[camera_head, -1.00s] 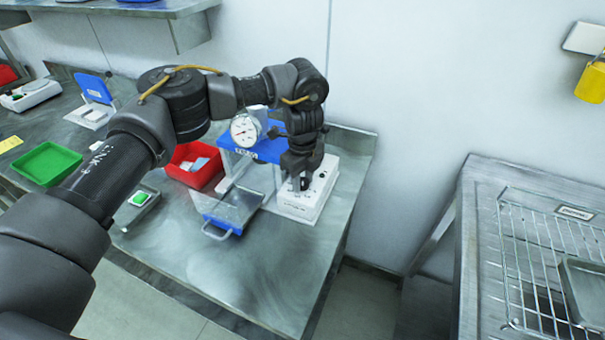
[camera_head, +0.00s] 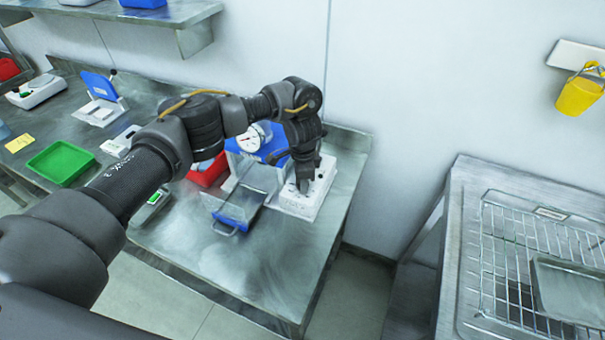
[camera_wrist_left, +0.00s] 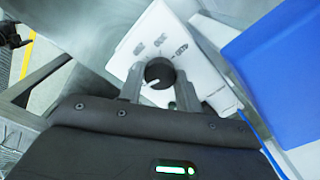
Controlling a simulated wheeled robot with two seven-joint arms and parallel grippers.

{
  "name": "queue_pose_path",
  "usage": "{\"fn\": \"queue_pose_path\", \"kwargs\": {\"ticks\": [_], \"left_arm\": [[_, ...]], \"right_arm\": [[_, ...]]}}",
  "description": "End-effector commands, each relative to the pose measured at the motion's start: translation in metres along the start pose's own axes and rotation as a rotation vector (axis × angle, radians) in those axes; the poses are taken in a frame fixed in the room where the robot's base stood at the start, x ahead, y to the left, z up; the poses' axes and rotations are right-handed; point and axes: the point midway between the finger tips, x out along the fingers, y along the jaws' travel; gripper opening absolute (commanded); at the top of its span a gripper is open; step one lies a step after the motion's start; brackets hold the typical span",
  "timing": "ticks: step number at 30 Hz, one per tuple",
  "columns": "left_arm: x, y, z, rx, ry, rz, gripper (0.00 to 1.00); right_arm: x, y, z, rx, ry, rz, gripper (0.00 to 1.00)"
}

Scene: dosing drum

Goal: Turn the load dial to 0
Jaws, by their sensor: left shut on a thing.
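The load dial (camera_wrist_left: 159,73) is a round black knob with a pale pointer mark, on the top face of a white box (camera_wrist_left: 195,62) with printed labels around the knob. My left gripper (camera_wrist_left: 160,88) is shut on the dial, with one finger on each side of it. The labels are too small to read for certain. In the head view the white box (camera_head: 318,203) stands at the right end of the steel table, and my left gripper (camera_head: 304,186) reaches down onto it from above, hiding the dial. My right gripper is not in view.
A blue tray with a handle (camera_head: 236,212), a red bin (camera_head: 208,173) and a green tray (camera_head: 63,162) lie further left. The table's front is clear. A wire rack (camera_head: 530,260) stands right.

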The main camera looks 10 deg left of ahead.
Motion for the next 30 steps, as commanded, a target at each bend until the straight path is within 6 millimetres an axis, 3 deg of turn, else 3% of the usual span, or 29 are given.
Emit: {"fn": "queue_pose_path", "kwargs": {"ticks": [10, 30], "left_arm": [[-0.002, -0.001, 0.001, -0.188, -0.001, -0.002, 0.11], [0.0, -0.001, 0.0, -0.245, 0.0, -0.001, 0.11]], "right_arm": [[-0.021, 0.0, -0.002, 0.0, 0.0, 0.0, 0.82], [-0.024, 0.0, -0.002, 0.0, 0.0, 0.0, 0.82]]}}
